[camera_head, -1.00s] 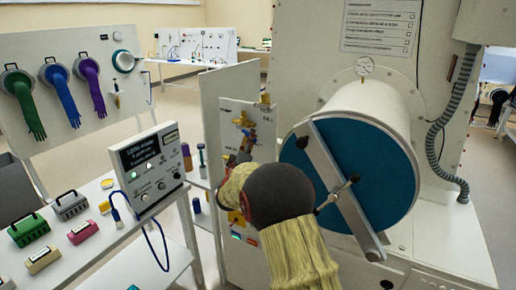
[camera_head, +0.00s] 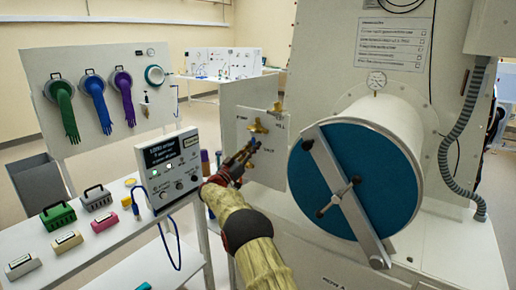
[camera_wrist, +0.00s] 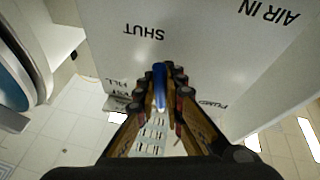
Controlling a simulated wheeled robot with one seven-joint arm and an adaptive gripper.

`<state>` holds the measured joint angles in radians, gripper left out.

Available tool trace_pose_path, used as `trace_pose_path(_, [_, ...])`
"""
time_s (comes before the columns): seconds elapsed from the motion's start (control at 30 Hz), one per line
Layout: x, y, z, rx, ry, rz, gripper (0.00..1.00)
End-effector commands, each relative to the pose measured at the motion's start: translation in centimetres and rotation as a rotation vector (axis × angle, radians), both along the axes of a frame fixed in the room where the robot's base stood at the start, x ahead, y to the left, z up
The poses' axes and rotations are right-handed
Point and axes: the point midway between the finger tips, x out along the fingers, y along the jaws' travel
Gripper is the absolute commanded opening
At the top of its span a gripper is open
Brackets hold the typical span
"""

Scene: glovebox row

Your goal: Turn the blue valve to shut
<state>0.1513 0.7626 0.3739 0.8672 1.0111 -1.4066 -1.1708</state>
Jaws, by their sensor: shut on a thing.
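The blue valve handle (camera_wrist: 160,86) is a narrow blue bar between the fingers of my gripper (camera_wrist: 169,78). In the wrist view it runs up and down the picture, its upper end just below the upside-down word SHUT (camera_wrist: 145,32) on the pale panel. My gripper is shut on it, with the jointed fingers along both sides. In the head view my gripper (camera_head: 246,155) is at the lower part of the white valve panel (camera_head: 246,122).
Brass fittings (camera_head: 257,127) sit on the panel above my gripper. The large drum with a blue door (camera_head: 325,195) and diagonal bar stands close on the right. A control box (camera_head: 170,168) and a bench with small coloured cases (camera_head: 58,216) are on the left.

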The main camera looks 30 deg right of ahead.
Motion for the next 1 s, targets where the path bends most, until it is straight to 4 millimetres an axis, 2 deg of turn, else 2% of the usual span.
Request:
trace_pose_path(0.3, [0.75,0.28,-0.26,0.051,-0.118,-0.001,0.0])
trace_pose_path(0.87, [0.87,0.31,-0.36,0.063,-0.145,-0.002,0.0])
trace_pose_path(0.9, [0.87,0.31,-0.36,0.063,-0.145,-0.002,0.11])
trace_pose_path(1.0, [0.88,0.31,-0.33,0.063,-0.145,-0.002,0.17])
